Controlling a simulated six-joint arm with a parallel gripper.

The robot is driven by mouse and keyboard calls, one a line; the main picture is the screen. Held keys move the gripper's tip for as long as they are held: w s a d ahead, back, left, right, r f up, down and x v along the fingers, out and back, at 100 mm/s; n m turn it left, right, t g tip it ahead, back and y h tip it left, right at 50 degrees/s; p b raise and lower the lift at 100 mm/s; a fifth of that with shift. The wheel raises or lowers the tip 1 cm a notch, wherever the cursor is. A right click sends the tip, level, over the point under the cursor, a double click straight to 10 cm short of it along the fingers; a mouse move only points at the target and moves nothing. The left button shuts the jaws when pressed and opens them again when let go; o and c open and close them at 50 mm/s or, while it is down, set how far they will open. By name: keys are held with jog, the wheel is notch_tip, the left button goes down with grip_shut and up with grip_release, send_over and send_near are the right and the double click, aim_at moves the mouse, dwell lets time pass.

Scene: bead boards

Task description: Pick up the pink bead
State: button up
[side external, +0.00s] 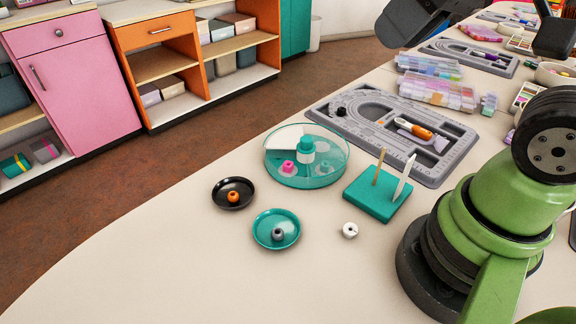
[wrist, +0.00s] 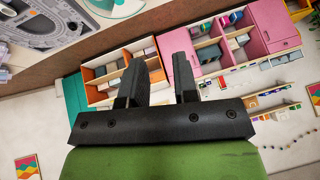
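The pink bead (side external: 288,167) sits in a compartment of a round, clear teal case (side external: 335,174) near the middle of the table. The bead looks uncovered beside that wedge. My gripper (wrist: 167,76) shows in the wrist view with its two dark fingers apart and nothing between them. It is well away from the bead, which I cannot make out in the wrist view.
A black dish (side external: 247,202) holds an orange bead; a teal dish (side external: 262,240) holds a grey bead. A white bead (side external: 350,230) lies loose. A teal block (side external: 369,204) with two upright sticks stands right of the case. A grey bead board (side external: 437,174) lies behind. The front-left table is clear.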

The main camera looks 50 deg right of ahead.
jog(key=w+f+n+g, duration=0.2)
jog(key=w+f+n, duration=0.1)
jog(key=w+n, duration=0.5)
jog(key=n+g+h, duration=0.2)
jog(key=n+g, duration=0.2)
jog(key=n, duration=1.1)
send_over(289, 162)
notch_tip(289, 162, down, 18)
notch_tip(289, 162, down, 4)
jog(key=shift+f, duration=2.85)
grip_shut()
